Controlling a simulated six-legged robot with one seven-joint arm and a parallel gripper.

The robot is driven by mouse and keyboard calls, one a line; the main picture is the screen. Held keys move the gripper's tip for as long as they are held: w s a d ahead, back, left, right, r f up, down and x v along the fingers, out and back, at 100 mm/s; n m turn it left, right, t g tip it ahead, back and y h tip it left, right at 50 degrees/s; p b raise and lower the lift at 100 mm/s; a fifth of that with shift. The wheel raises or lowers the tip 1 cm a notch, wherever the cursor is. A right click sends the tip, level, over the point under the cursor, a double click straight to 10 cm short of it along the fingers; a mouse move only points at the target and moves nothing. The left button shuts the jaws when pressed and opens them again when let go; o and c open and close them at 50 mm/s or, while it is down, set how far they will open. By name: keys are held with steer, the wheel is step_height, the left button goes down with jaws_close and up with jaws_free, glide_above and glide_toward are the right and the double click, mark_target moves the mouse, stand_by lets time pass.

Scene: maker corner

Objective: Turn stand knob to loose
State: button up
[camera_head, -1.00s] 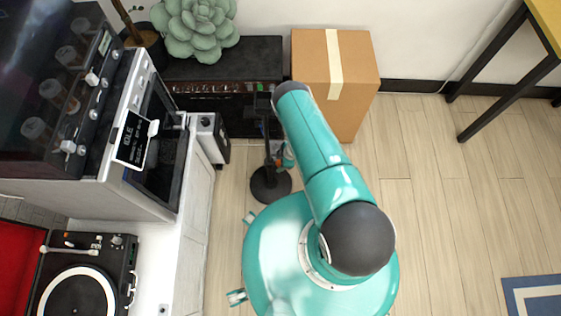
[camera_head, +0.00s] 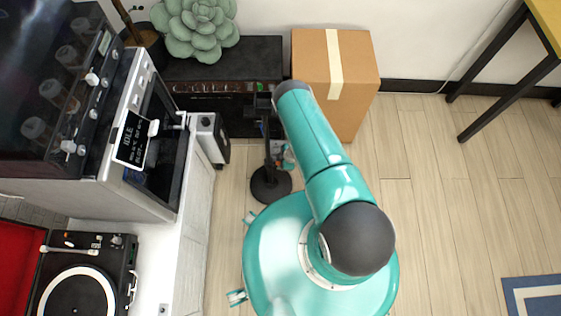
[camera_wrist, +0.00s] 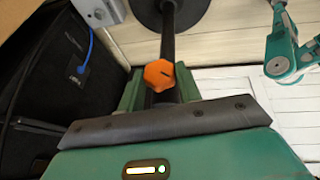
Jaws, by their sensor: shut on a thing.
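The stand has a round black base (camera_head: 270,186) on the floor and a dark upright pole (camera_wrist: 168,45). Its orange knob (camera_wrist: 160,74) is faceted, with a short dark mark on its face, and sits against the pole in the wrist view. My gripper (camera_wrist: 159,82) has its two green fingers on either side of the knob, shut on it. In the head view my teal arm covers the area beside the pole. The knob and fingertips cannot be made out clearly there.
A cardboard box (camera_head: 352,110) stands right of the stand against the wall. A dark cabinet (camera_head: 230,62) is behind it. A counter with an oven (camera_head: 165,140) and a turntable (camera_head: 75,295) lines the left.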

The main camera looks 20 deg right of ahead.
steer(key=t, duration=0.2)
steer(key=s+n+t+h, duration=0.1)
steer(key=t, duration=0.1)
steer(key=shift+a+f+t, duration=0.1)
steer(key=shift+f+t, duration=0.1)
steer(key=shift+t, duration=0.2)
steer(key=n+t+h, duration=0.1)
steer(key=t, duration=0.2)
steer(key=shift+f+t, duration=0.15)
steer(key=shift+t, duration=0.25)
steer(key=o, duration=1)
steer(key=shift+a, duration=0.1)
steer(key=shift+s, duration=0.15)
steer(key=v, duration=1.3)
steer(key=shift+s, duration=0.3)
